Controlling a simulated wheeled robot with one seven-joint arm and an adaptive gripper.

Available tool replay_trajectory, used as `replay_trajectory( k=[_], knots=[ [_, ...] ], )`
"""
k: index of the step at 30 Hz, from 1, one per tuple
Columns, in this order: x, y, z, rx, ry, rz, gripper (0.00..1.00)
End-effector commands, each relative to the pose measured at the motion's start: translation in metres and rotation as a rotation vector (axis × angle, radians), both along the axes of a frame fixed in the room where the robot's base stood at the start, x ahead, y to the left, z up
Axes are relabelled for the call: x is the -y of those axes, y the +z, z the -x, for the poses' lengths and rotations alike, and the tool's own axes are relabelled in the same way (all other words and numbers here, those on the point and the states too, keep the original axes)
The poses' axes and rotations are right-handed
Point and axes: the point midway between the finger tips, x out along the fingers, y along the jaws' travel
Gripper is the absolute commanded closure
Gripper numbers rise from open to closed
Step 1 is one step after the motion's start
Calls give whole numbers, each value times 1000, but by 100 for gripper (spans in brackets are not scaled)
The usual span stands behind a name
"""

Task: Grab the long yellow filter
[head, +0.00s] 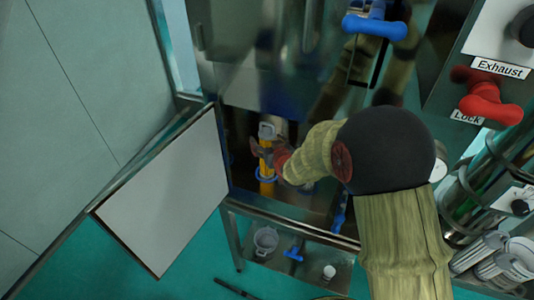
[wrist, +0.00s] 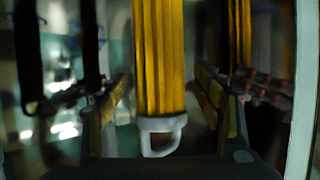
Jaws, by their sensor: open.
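The long yellow filter (wrist: 160,60) hangs in the middle of the wrist view, pleated, with a grey loop handle (wrist: 160,135) at its near end. In the head view the yellow filter (head: 266,170) shows inside the open cabinet, with its grey end (head: 267,131) at the top and a blue ring around its lower part. My gripper (head: 268,150) is at the filter. In the wrist view my gripper (wrist: 162,95) is open, one finger on each side of the filter, with visible gaps. Whether either finger touches it cannot be told.
A white-panelled door (head: 170,195) stands open to the left. A second yellow strip (wrist: 240,35) and dark tubes show beside the filter. A low shelf (head: 300,262) below holds a grey cup and a blue valve. A red lock handle (head: 490,98) is at the right.

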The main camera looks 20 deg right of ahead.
Motion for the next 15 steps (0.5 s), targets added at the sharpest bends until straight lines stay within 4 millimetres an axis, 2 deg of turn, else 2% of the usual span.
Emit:
replay_trajectory(
  k=[6, 15],
  knots=[
    [0, -1, 0, 0, 0, 0, 33],
    [0, 0, 0, 0, 0, 0, 50]
  ],
)
